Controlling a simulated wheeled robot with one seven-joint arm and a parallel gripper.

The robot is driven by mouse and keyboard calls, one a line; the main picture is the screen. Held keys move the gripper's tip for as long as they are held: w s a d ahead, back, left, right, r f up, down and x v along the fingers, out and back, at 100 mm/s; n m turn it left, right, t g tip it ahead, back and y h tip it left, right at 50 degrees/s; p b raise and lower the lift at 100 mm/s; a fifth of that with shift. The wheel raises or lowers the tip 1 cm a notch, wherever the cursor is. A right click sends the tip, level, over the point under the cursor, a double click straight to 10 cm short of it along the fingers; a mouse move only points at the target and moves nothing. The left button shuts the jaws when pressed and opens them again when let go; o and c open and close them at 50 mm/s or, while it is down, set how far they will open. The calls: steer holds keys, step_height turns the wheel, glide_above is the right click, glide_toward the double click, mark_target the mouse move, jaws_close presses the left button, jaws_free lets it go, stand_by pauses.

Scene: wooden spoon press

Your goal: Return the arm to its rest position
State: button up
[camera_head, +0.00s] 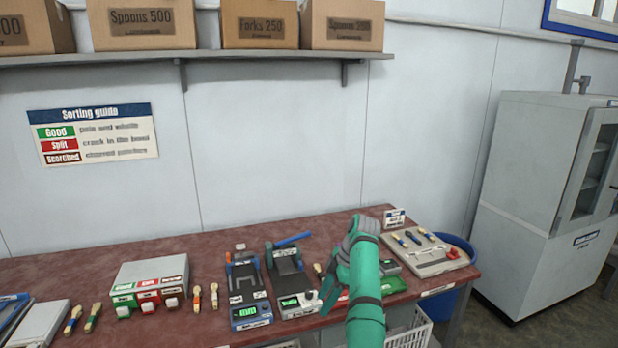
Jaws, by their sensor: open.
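My green arm rises from the bottom of the head view, right of centre, and bends at a grey joint above the bench. My gripper (329,298) hangs at the lower left of this bend, over the front of the bench and beside a press. It is open, with nothing seen held in it. Its fingertips are small and partly hidden. The black press (287,264) with a blue lever and green display stands just left of my gripper. A second device (243,280) with a blue display base stands farther left.
The red-brown bench (200,243) carries a grey sorting box (150,274), several wooden spoons and, at right, a pale tray (432,252) with coloured-handled spoons. A blue bin (462,244) and grey cabinet (537,190) stand beyond. A shelf (230,55) with cartons hangs above.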

steer(key=s+a+f+m+t, duration=0.1)
steer(key=s+a+f+m, duration=0.1)
steer(key=f, duration=0.7)
steer(key=s+a+f+m+t, duration=0.1)
steer(key=a+f+m, duration=0.1)
steer(key=f, duration=0.8)
steer(key=s+a+f+m+t, duration=0.1)
steer(key=s+a+f+t, duration=0.1)
steer(key=f, duration=0.7)
steer(key=s+a+f+m+t+h, duration=0.25)
steer(key=s+f+m, duration=0.35)
steer(key=s+f, duration=0.95)
steer(key=s+d+r+m+t+h, duration=0.1)
steer(key=s+r+m+t, duration=0.3)
steer(key=s, duration=0.9)
steer(key=s+d+r+m+t+h, duration=0.1)
steer(key=s+r, duration=0.4)
steer(key=s, duration=0.7)
steer(key=s+r+m+t, duration=0.1)
steer(key=s+r, duration=0.4)
steer(key=r, duration=0.3)
steer(key=s+d+r+m+t, duration=0.1)
steer(key=s+r, duration=0.4)
steer(key=r, duration=0.3)
steer(key=s+r+t, duration=0.2)
steer(key=s+r, duration=0.3)
steer(key=r, duration=0.3)
steer(key=shift+s+d+m, duration=0.15)
steer(key=shift+d+m, duration=0.15)
steer(key=shift+m, duration=0.1)
